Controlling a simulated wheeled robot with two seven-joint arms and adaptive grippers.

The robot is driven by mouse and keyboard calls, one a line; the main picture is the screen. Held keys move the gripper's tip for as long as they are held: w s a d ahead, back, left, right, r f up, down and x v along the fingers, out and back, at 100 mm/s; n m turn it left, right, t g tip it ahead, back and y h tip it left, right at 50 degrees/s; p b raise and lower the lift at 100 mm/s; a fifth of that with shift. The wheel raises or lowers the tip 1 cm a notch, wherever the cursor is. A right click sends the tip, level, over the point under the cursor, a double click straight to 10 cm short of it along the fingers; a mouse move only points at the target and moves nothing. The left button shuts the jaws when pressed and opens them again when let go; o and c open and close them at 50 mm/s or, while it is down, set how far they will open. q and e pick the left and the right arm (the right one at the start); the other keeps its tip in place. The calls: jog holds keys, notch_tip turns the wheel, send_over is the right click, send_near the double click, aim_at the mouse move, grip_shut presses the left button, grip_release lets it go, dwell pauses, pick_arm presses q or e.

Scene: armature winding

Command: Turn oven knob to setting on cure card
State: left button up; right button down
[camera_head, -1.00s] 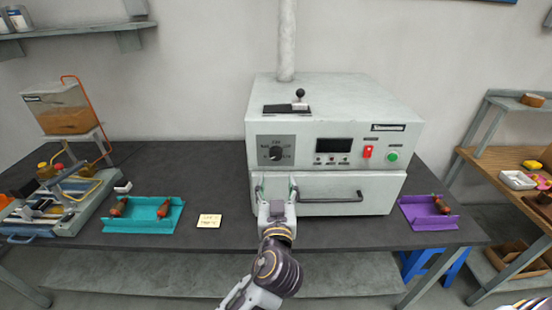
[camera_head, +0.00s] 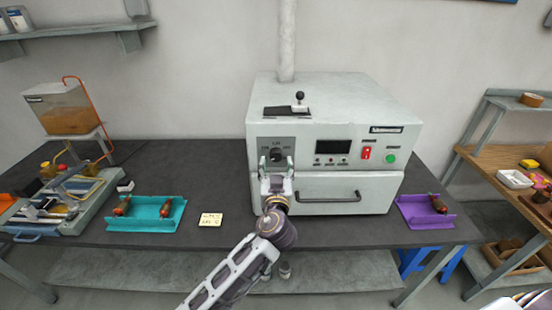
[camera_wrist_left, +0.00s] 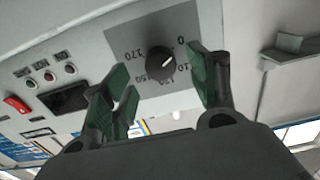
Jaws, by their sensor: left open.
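The oven (camera_head: 340,115) is a pale box on the dark bench. Its black knob (camera_head: 277,153) sits on a grey dial panel at the upper left of the front. In the left wrist view the knob (camera_wrist_left: 160,59) shows a white pointer line and printed numbers around it. My left gripper (camera_head: 276,163) is open just in front of and below the knob. In the wrist view its green-padded fingers (camera_wrist_left: 165,88) stand apart, with the knob beyond and between them. The cure card (camera_head: 211,220) is a small yellow note on the bench; its writing is too small to read.
A teal tray (camera_head: 152,226) and a purple tray (camera_head: 426,224) each hold small parts. The oven has a drawer handle (camera_head: 328,197), a red switch (camera_head: 366,153) and a green button (camera_head: 390,158). A winding fixture (camera_head: 62,200) stands at the left.

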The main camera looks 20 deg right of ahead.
aim_at(276, 159)
pick_arm(q)
jog(key=shift+p+x, duration=0.4)
jog(key=shift+x, duration=1.45)
jog(key=shift+c, duration=0.2)
jog(key=c, duration=1)
